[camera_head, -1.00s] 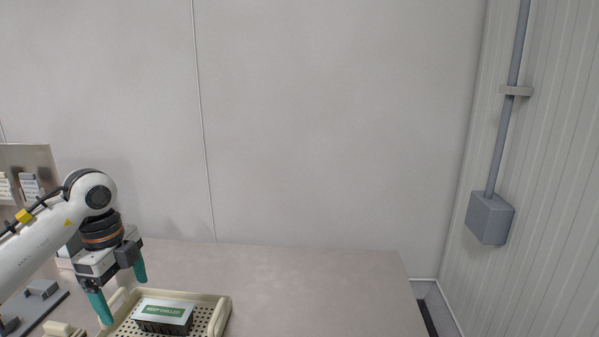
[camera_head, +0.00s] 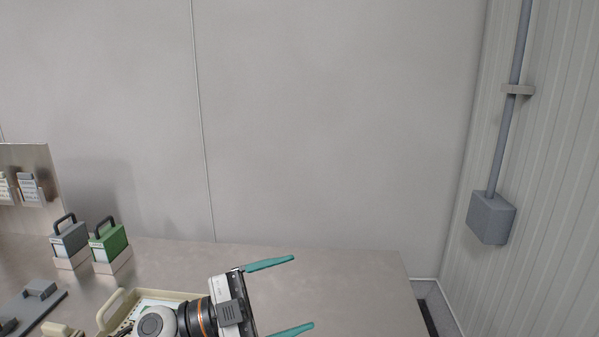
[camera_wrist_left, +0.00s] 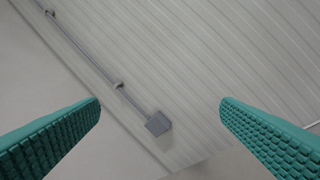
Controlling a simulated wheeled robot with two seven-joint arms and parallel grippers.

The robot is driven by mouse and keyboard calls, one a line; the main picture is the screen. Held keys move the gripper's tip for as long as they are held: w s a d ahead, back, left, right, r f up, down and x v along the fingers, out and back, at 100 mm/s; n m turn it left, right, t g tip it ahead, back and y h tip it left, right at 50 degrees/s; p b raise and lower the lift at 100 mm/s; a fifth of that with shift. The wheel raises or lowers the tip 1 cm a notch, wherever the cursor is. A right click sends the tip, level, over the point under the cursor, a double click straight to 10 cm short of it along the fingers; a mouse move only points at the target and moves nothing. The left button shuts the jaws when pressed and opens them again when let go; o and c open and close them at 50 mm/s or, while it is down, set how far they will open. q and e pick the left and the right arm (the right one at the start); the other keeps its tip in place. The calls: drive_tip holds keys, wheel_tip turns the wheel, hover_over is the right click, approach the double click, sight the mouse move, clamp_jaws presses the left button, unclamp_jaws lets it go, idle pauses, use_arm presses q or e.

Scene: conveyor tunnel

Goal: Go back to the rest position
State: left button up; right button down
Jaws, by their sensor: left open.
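My left gripper (camera_head: 303,295) is open and empty, low in the middle of the head view. Its two teal fingers point right, spread wide over the table (camera_head: 350,280). In the left wrist view the teal fingers (camera_wrist_left: 160,125) stand apart with nothing between them, and the ribbed wall shows beyond. My left wrist covers much of a cream tray (camera_head: 150,294) on the table. The box that the tray held is mostly hidden. My right gripper is not in view.
A grey case (camera_head: 68,240) and a green case (camera_head: 108,243) with black handles stand at the left on small stands. A grey wall box (camera_head: 490,218) with a conduit hangs at the right, also in the left wrist view (camera_wrist_left: 158,124). The table's right part is clear.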

use_arm(q)
drive_tip(key=w+a+f+n+t+y, duration=0.3)
drive_tip(key=a+n+t+y, duration=0.75)
drive_tip(key=n+t, duration=0.6)
drive_tip(key=s+a+f+n+g+y, duration=0.2)
drive_tip(key=a+f+n+g+y, duration=0.1)
drive_tip(key=f+y, duration=0.3)
drive_tip(key=s+a+f+n+g+y, duration=0.3)
drive_tip(key=f+n, duration=0.1)
drive_tip(key=f, duration=0.4)
drive_tip(key=s+a+f+g, duration=0.1)
drive_tip(key=s+f+g, duration=0.55)
drive_tip(key=s, duration=0.45)
drive_tip(key=s+a+f+g, duration=0.1)
drive_tip(key=s+f+g, duration=0.4)
drive_tip(key=s+f, duration=0.4)
wheel_tip(320, 180, down, 22)
drive_tip(key=s+m+g+p, duration=0.1)
drive_tip(key=p, duration=0.1)
drive_tip(key=s+a+f+g, duration=0.1)
drive_tip(key=s+a+f, duration=0.1)
drive_tip(key=s+f, duration=1.3)
drive_tip(key=shift+s+a+f+g+p, duration=0.3)
drive_tip(key=shift+s+f+p, duration=0.1)
drive_tip(key=shift+s, duration=0.35)
